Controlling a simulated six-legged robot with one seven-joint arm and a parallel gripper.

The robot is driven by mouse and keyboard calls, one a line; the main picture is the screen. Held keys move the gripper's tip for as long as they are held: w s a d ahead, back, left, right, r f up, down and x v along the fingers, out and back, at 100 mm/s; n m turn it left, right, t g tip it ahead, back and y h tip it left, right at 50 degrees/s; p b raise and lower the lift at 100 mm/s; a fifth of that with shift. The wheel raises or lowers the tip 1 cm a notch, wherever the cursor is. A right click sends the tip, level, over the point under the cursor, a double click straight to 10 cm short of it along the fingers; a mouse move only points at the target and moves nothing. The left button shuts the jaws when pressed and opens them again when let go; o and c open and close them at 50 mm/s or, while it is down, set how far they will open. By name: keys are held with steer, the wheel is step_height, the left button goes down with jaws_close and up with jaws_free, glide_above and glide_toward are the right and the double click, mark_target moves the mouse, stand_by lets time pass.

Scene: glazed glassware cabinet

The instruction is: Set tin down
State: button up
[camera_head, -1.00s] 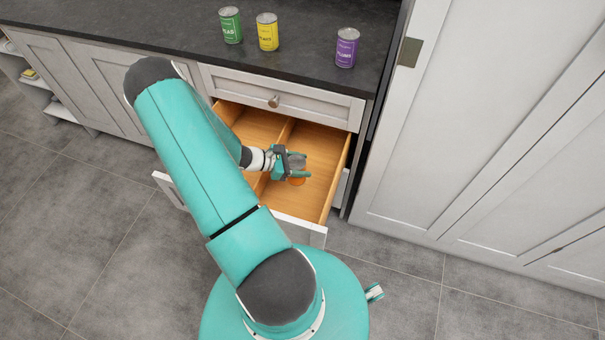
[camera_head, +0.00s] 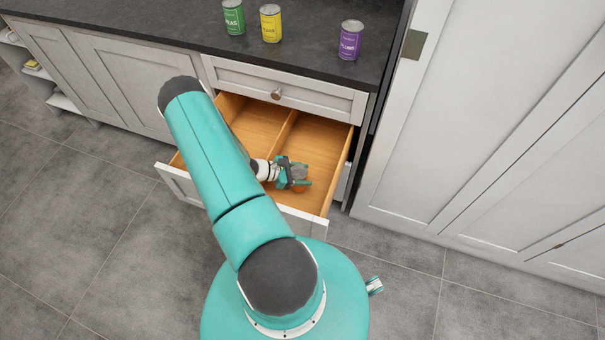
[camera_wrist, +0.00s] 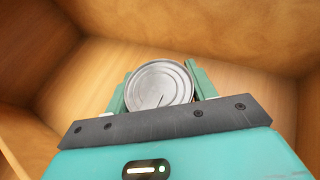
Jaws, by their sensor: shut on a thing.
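My gripper (camera_head: 300,178) is inside the open lower drawer, in the compartment to the right of the divider. It is shut on a tin (camera_wrist: 160,85), whose round metal lid shows between the two fingers in the wrist view. In the head view the tin shows as a grey top with a bit of orange side (camera_head: 300,188). The drawer (camera_head: 323,150) has a wooden inside, and its floor is bare around the tin. I cannot tell whether the tin's base touches the drawer floor.
A green tin (camera_head: 234,17), a yellow tin (camera_head: 271,23) and a purple tin (camera_head: 350,40) stand on the dark counter (camera_head: 180,22). The drawer's divider (camera_head: 283,132) and side walls are close to my gripper. A closed drawer (camera_head: 315,92) is above.

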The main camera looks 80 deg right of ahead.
steer(key=o, duration=1.2)
steer(key=shift+f, duration=0.15)
steer(key=shift+o, duration=0.2)
steer(key=shift+w+r, duration=0.15)
steer(key=shift+r, duration=0.1)
steer(key=v, duration=0.7)
